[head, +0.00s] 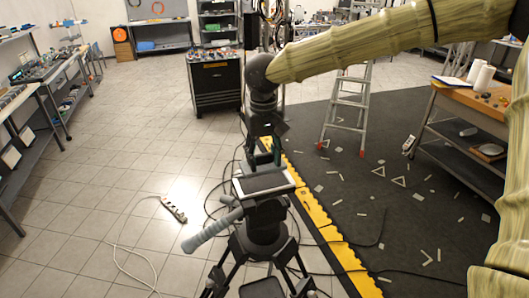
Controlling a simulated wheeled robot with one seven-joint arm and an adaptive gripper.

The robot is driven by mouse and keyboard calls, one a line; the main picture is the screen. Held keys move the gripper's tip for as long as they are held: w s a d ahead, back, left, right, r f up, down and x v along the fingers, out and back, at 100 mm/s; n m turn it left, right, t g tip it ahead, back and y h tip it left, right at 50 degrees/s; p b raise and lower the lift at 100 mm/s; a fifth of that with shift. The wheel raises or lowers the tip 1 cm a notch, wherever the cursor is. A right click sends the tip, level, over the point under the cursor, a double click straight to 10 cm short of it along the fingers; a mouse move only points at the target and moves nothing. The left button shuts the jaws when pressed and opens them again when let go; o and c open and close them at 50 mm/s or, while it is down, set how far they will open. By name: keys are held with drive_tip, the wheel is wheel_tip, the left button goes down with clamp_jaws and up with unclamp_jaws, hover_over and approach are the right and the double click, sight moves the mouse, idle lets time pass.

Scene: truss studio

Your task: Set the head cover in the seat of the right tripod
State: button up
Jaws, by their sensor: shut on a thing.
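One black tripod (264,233) shows at the lower middle of the head view, with a grey handle (208,231) reaching out to the left. A flat dark plate with a pale rim (265,183), which looks like the head cover, is level at the tripod's top. My gripper (265,161) comes down from above and is shut at the plate's far side. The fingertips are small and dark, so the grip itself is unclear. I cannot tell whether the plate rests in the seat or is just above it. No second tripod is clearly visible.
A yellow-edged dark mat (350,200) lies right of the tripod, with a stepladder (346,112) on it. A wooden-topped workbench (470,110) stands at the right. Cables and a power strip (173,209) lie on the tiles at left. A tool cabinet (215,80) stands behind.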

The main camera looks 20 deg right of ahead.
sight(264, 165)
drive_tip(key=shift+d+f, duration=0.1)
drive_tip(key=shift+f, duration=1.95)
drive_tip(key=shift+s+f, duration=0.1)
drive_tip(key=shift+f, duration=0.45)
idle(0.6)
drive_tip(key=o, duration=1.1)
